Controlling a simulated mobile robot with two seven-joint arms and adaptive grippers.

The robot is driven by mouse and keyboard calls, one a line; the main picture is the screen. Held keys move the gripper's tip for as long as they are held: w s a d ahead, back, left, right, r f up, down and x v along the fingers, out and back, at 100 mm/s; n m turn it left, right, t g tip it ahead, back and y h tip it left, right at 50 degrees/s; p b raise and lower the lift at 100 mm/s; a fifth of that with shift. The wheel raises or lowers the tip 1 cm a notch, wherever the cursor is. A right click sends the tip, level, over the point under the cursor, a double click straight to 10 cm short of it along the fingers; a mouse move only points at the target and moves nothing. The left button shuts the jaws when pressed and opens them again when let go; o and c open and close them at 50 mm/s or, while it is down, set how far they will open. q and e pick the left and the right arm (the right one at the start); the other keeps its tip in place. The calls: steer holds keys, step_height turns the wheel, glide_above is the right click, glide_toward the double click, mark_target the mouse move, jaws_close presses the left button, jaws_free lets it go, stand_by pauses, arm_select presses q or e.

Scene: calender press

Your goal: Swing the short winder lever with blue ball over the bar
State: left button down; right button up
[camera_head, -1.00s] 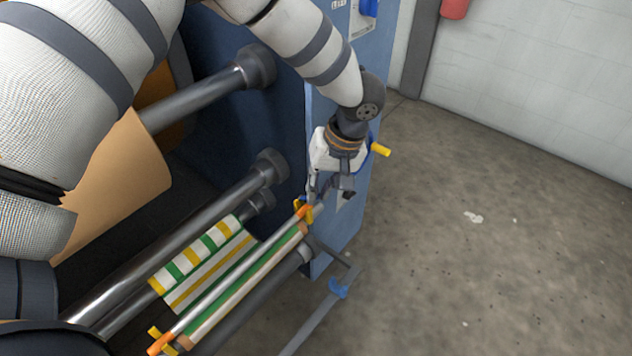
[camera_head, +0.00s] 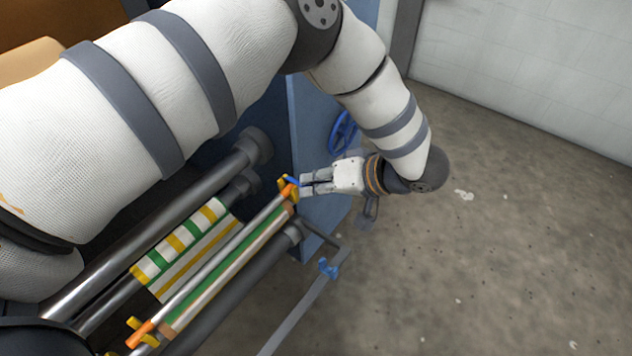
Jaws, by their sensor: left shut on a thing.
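My left gripper (camera_head: 305,187) reaches in from the right, at the far end of the winder bar (camera_head: 222,262). Its fingers are shut on a small blue piece (camera_head: 292,181), which I take to be the blue end of the short winder lever. The fingers hide most of the lever. The blue piece lies close beside the orange tip and yellow catch (camera_head: 284,188) at the bar's far end. I cannot tell whether it is over the bar. My right gripper is not in view.
A striped green, yellow and white web (camera_head: 185,245) runs below the steel rollers (camera_head: 150,238). A blue handwheel (camera_head: 343,132) is on the blue side frame (camera_head: 312,115). A grey rail with a blue clamp (camera_head: 328,268) stands out front. The floor at right is clear.

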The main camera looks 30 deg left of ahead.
arm_select(q)
steer(key=shift+f, duration=0.1)
stand_by(0.3)
steer(key=c, duration=1.6)
jaws_free()
steer(key=v, duration=1.2)
steer(key=shift+f, duration=0.1)
